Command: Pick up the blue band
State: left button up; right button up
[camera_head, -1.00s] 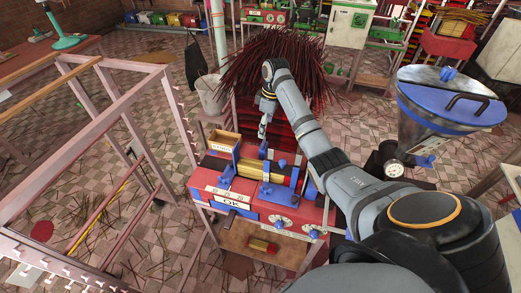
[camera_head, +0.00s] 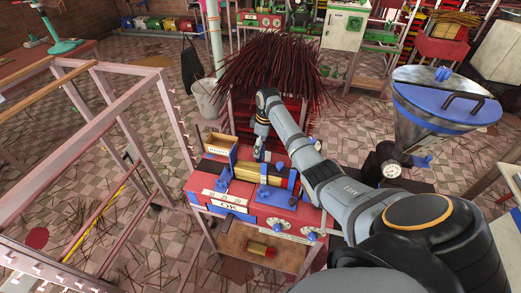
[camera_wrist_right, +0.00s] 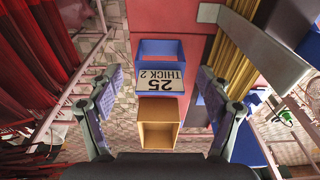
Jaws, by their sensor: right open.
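A rectangular blue band (camera_wrist_right: 160,47) with a plate reading "25 THICK 2" (camera_wrist_right: 160,78) lies between and beyond my fingertips in the wrist view. An open orange-tan box (camera_wrist_right: 158,122) sits right beside the plate. My right gripper (camera_wrist_right: 160,100) is open, with one finger on each side and nothing held. In the head view my right gripper (camera_head: 258,149) hangs just right of the tan box (camera_head: 219,147) at the back of the red machine (camera_head: 255,205). I cannot pick out the band clearly there. My left gripper is not in view.
A gold cylinder with blue clamps (camera_head: 262,174) lies on the machine close to my right gripper. A bundle of dark red sticks (camera_head: 270,68) stands behind it. A blue-rimmed hopper (camera_head: 435,100) is at right and a pink frame (camera_head: 75,150) at left.

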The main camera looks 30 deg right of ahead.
notch_tip(320, 180, down, 3)
jog(key=shift+w+a+r, duration=0.1)
jog(key=shift+a+r, duration=0.05)
jog(key=shift+f, duration=0.45)
jog(key=shift+c, duration=0.7)
jog(key=c, duration=0.7)
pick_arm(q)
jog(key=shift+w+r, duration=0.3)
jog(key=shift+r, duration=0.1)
pick_arm(e)
jog(key=shift+r, duration=0.1)
notch_tip(320, 180, up, 3)
jog(key=shift+w+f+b, duration=0.15)
jog(key=shift+b, duration=0.45)
pick_arm(q)
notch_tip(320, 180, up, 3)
jog(key=p, duration=0.4)
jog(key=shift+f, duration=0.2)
pick_arm(e)
jog(key=s+a+r, duration=0.2)
jog(key=a+r, duration=0.1)
jog(key=a, duration=0.1)
jog(key=s+a+r, duration=0.2)
jog(key=a+r, duration=0.2)
jog(key=s+a+r, duration=0.2)
jog(key=a+r, duration=0.1)
jog(key=a, duration=0.1)
jog(key=shift+s+a+r, duration=0.15)
jog(key=shift+a, duration=0.15)
